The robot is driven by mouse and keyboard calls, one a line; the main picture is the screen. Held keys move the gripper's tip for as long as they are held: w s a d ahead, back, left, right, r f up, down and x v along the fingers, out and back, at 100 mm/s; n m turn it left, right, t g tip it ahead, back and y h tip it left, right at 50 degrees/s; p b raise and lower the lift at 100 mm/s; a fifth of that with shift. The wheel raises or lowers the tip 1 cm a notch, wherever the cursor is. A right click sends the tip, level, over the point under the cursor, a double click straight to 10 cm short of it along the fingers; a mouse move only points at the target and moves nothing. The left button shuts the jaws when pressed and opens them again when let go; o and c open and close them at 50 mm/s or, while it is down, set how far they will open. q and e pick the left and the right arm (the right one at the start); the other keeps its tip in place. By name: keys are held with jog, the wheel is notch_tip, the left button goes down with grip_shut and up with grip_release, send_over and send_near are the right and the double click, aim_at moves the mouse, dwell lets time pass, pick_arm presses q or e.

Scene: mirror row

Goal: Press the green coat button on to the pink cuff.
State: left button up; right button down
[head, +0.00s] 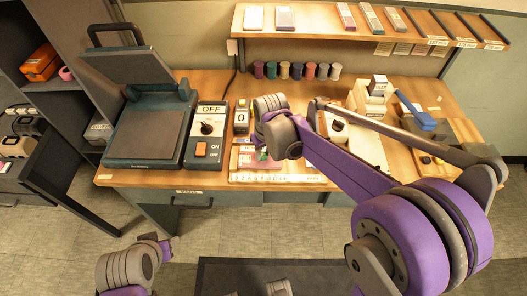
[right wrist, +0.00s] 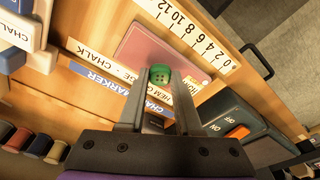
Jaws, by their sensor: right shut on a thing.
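The green coat button (right wrist: 160,74) is between the fingertips of my right gripper (right wrist: 158,88), which is shut on it. The pink cuff (right wrist: 150,50) is a flat mauve-pink piece on the bench, just beyond the fingertips in the right wrist view. The button overlaps the cuff's near edge in that view; I cannot tell whether they touch. In the head view the cuff shows only in part as pink (head: 268,166), below my right wrist, which hides most of the gripper.
A ruler (right wrist: 192,42) lies along the bench's front edge beside the cuff. Labelled strips for chalk and marker (right wrist: 100,88) lie near the fingers. A heat press (head: 145,120) with an OFF panel (head: 209,115) stands left. Thread spools (head: 297,70) line the back.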

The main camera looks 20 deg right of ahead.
jog(key=shift+f+b, duration=0.35)
jog(key=shift+f, duration=0.2)
dwell(0.6)
dwell(0.5)
jog(key=c, duration=0.5)
grip_release()
notch_tip(320, 180, up, 11)
jog(key=s+p, duration=0.1)
jog(key=s, duration=0.1)
jog(key=s+d+f+m+t, duration=0.1)
jog(key=s, duration=0.5)
jog(key=s+d+f+m+t+p, duration=0.1)
jog(key=s+d+f, duration=0.1)
jog(key=s, duration=0.4)
jog(key=s+d+f+m+t+p, duration=0.1)
jog(key=s, duration=0.5)
jog(key=shift+s+d+f+t, duration=0.15)
jog(key=shift+d+t, duration=0.15)
jog(key=shift+d, duration=0.05)
